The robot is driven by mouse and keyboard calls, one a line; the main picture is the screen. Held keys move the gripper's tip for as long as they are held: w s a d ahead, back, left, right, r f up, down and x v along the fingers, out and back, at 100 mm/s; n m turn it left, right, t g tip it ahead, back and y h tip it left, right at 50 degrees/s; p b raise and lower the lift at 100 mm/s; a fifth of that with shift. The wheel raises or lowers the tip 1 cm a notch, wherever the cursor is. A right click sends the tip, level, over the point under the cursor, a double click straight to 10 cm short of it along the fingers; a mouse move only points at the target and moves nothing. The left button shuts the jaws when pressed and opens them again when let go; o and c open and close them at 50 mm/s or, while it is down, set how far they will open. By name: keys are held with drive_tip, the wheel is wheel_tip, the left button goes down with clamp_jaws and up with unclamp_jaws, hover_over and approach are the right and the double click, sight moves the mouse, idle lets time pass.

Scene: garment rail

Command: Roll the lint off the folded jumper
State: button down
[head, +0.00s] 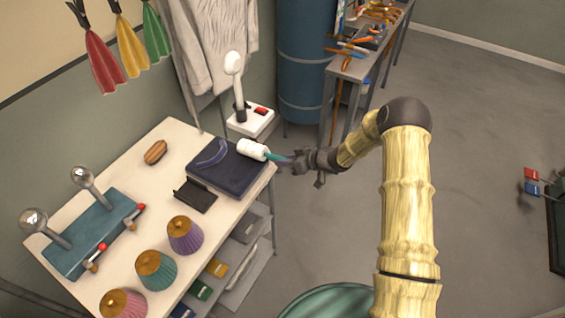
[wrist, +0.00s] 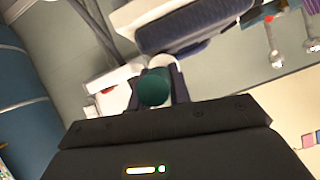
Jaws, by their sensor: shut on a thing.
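The folded jumper (head: 228,170) is dark navy and lies at the table's right corner. The lint roller has a white head (head: 253,149) and a teal handle (head: 277,157). My gripper (head: 292,161) is shut on the handle, just off the table's right edge. The roller's head is over or on the jumper's upper right part; I cannot tell whether it touches. In the wrist view the teal handle end (wrist: 154,88) sits between the fingers, and the dark folded jumper (wrist: 190,30) shows beyond. Lint on the jumper is too small to make out.
A black stand (head: 195,195) lies left of the jumper, with a wooden brush (head: 155,153) farther left. Several lamp-like cones (head: 185,235) stand at the table's front. A teal block with metal knobs (head: 90,235) is at left. A white steamer-like device (head: 250,120) stands behind the jumper.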

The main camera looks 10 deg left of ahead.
drive_tip(key=shift+w+d, duration=0.3)
drive_tip(key=shift+w, duration=0.4)
wheel_tip(320, 180, up, 7)
drive_tip(key=p, duration=0.5)
idle(0.6)
